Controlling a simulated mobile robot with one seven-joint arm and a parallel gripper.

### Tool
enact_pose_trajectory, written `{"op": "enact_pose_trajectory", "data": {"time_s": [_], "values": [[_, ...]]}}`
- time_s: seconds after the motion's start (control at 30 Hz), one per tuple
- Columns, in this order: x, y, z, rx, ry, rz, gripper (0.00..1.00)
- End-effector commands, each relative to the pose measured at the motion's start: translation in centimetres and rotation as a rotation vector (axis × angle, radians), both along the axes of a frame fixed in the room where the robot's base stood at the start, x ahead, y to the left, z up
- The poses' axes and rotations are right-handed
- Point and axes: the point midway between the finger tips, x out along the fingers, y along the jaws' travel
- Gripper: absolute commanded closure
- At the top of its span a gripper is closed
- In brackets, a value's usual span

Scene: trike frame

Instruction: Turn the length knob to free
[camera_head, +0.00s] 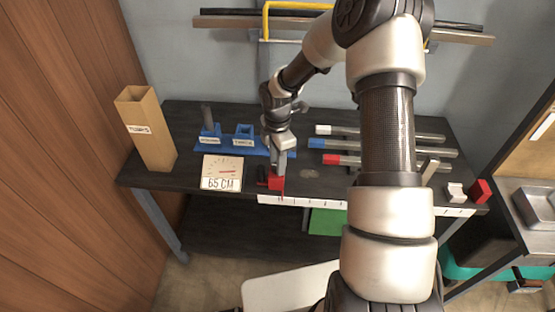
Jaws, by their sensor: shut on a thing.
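My gripper (279,170) points down at the front edge of the dark workbench. It is shut on the top of a small red block (277,183), which appears to carry the length knob. The knob's own shape and setting are hidden by the fingers or too small to make out. The red block sits at the left end of a white ruler strip (310,202) along the bench's front edge. A small dark part (262,184) sticks out at its left. A cream dial sign (222,172) to the left reads 65 CM, with a red needle.
A tall cardboard box (148,130) stands at the bench's left end. Blue holders (242,134) stand behind the dial. Several bars with white, blue and red ends lie to the right, partly behind my arm. A red block (480,191) sits at the bench's right end.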

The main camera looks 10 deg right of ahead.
Motion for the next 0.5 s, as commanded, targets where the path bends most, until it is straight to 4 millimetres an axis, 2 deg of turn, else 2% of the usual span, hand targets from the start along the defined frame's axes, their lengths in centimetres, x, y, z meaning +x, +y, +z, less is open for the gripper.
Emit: {"op": "enact_pose_trajectory", "data": {"time_s": [0.5], "values": [[0.1,-0.02,0.08,0.0,-0.002,0.091,0.93]]}}
